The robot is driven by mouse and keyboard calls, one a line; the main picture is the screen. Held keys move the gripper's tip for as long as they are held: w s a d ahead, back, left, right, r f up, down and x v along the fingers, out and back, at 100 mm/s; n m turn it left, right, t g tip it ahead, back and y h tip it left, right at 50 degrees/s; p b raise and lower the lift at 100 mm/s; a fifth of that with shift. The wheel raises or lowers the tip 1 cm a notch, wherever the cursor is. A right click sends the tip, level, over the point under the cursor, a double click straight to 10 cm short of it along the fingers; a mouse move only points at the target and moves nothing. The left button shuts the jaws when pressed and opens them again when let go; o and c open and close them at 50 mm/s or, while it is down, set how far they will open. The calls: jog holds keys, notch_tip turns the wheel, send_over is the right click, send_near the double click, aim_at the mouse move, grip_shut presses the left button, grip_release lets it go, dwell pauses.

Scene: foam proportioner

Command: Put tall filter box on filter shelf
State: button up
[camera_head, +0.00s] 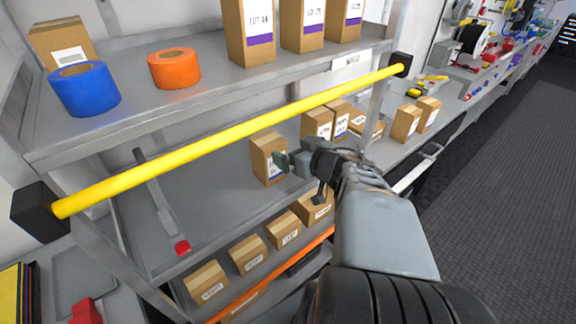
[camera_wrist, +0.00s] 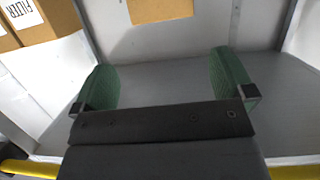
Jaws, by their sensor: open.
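A tall brown filter box (camera_head: 264,150) with a white label stands upright on the middle shelf (camera_head: 205,205). My gripper (camera_head: 284,160) is close in front of it, and a green finger pad overlaps its right side in the head view. In the wrist view my gripper (camera_wrist: 165,84) has its two green pads wide apart with nothing between them. A brown box (camera_wrist: 160,10), seemingly the same one, shows beyond the fingertips at the top edge, apart from them. Other boxes (camera_wrist: 35,18), one labelled FILTER, are at the wrist view's top left. Which shelf is the filter shelf is not clearly readable.
A yellow bar (camera_head: 240,137) crosses in front of the shelves. Several boxes (camera_head: 318,124) stand right of the tall box. The upper shelf holds blue tape (camera_head: 84,90), orange tape (camera_head: 174,70) and tall boxes. Several boxes (camera_head: 248,255) line the lower shelf. The middle shelf's left part is mostly clear.

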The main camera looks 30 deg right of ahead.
jog(key=s+a+f+g, duration=0.3)
jog(key=a+g, duration=0.2)
jog(key=a, duration=0.1)
jog(key=s+a+f+m+g+h, duration=0.1)
jog(key=s+a+f+g, duration=0.2)
jog(key=a, duration=0.4)
jog(key=s+g, duration=0.1)
jog(key=g, duration=0.1)
jog(key=shift+s+a+g, duration=0.2)
jog(key=shift+s+g, duration=0.1)
